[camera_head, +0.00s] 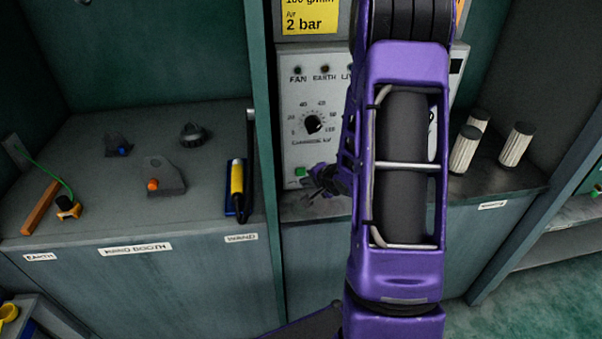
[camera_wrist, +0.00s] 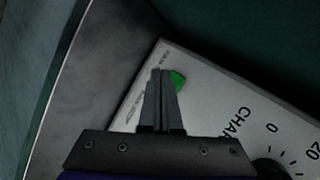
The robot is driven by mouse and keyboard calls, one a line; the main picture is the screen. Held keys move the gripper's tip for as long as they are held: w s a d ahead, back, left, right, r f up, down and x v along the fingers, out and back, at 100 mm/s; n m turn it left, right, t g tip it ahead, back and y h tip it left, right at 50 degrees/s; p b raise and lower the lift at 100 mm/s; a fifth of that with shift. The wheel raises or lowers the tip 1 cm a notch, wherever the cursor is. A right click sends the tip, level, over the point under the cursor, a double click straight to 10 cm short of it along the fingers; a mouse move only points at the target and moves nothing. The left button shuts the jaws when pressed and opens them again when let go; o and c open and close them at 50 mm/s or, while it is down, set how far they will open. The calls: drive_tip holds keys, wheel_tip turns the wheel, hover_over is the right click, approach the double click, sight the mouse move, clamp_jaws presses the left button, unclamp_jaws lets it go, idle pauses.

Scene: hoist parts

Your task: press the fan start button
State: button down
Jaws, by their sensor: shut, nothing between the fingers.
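The green button (camera_head: 300,171) sits low on the left of the pale control panel (camera_head: 296,119), under the dial. It also shows in the wrist view (camera_wrist: 178,80), partly covered by my fingers. My gripper (camera_head: 313,184) is shut and empty, with its tips just beside the button. In the wrist view the closed fingertips (camera_wrist: 161,72) overlap the button's left edge. I cannot tell whether they touch it. The label near the button is too small to read.
A charging dial (camera_head: 313,124) is above the button, with lamps marked FAN and EARTH higher up. Left on the bench are a yellow-handled wand (camera_head: 237,178), a bracket with an orange part (camera_head: 162,177) and a wooden-handled tool (camera_head: 41,207). White filters (camera_head: 464,149) stand right.

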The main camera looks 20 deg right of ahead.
drive_tip(key=shift+s+a, duration=0.3)
drive_tip(key=shift+s, duration=0.7)
drive_tip(key=shift+s+a, duration=0.25)
drive_tip(key=shift+s, duration=0.75)
